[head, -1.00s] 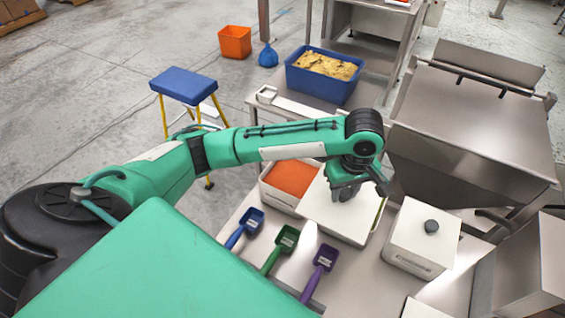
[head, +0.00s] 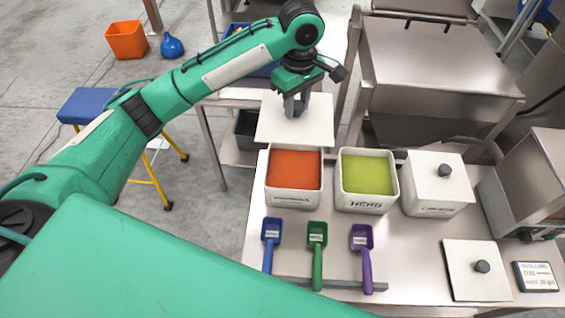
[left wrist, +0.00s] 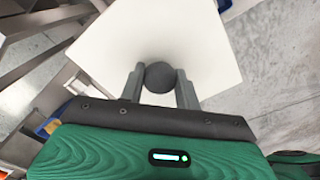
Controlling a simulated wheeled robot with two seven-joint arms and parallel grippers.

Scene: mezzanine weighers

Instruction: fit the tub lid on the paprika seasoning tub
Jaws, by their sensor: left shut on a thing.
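My left gripper (head: 296,104) is shut on the dark round knob of a white square tub lid (head: 320,128). The knob (left wrist: 160,77) sits between both fingers in the left wrist view, with the lid (left wrist: 165,35) beyond it. In the head view the lid appears just behind the open white tub of orange-red seasoning (head: 293,200), apparently the paprika tub. The lid seems raised and does not cover that tub; its exact height I cannot tell. The tub's label is too small to read. My right gripper is not in view.
An open tub of green seasoning (head: 366,204) stands to the right, then a lidded tub (head: 430,208). Another lid (head: 462,284) lies at the front right beside a small sign (head: 537,277). Blue (head: 271,232), green (head: 317,234) and purple (head: 361,238) scoops lie in front.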

